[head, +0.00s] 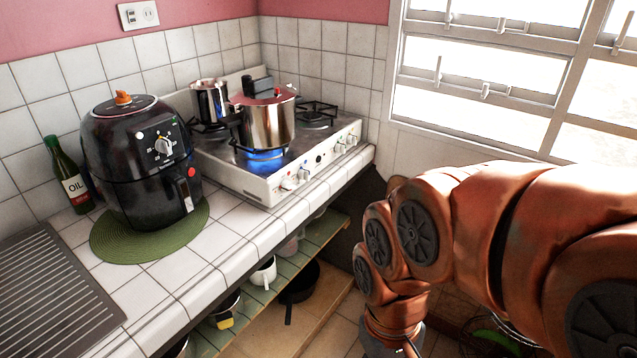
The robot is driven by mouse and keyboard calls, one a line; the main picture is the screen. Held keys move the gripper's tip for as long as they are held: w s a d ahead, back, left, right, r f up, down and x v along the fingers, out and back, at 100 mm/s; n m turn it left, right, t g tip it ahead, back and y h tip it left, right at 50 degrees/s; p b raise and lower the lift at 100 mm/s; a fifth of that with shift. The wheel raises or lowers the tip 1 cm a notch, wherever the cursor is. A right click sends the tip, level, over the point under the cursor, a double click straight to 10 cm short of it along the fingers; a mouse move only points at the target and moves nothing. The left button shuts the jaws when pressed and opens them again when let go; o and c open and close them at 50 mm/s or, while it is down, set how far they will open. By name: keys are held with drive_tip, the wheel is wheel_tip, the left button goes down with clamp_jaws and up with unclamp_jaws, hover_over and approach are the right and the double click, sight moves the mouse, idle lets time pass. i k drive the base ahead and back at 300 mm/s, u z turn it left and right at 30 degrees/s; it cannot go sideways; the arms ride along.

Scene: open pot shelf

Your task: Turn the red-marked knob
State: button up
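A white gas stove (262,190) stands at the end of the tiled counter, with knobs along its front panel. A left pair of knobs (296,179) has small red and blue marks near it. A right pair of knobs (345,144) sits farther along the panel. The marks are too small to tell for certain which knob is the red-marked one. My orange arm is at the right, well apart from the stove, and bends down to the bottom edge. My gripper's fingers are outside the picture.
A steel pot (268,126) stands over a lit blue flame (265,155). A smaller pot (209,101) stands behind it. A black air fryer (140,165) with its own dial sits on a green mat (110,248), beside an oil bottle (72,180).

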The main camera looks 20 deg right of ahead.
sight(285, 186)
drive_tip(key=k, duration=1.3)
drive_tip(key=u, duration=0.9)
drive_tip(key=i, duration=1.6)
drive_tip(key=z, duration=0.7)
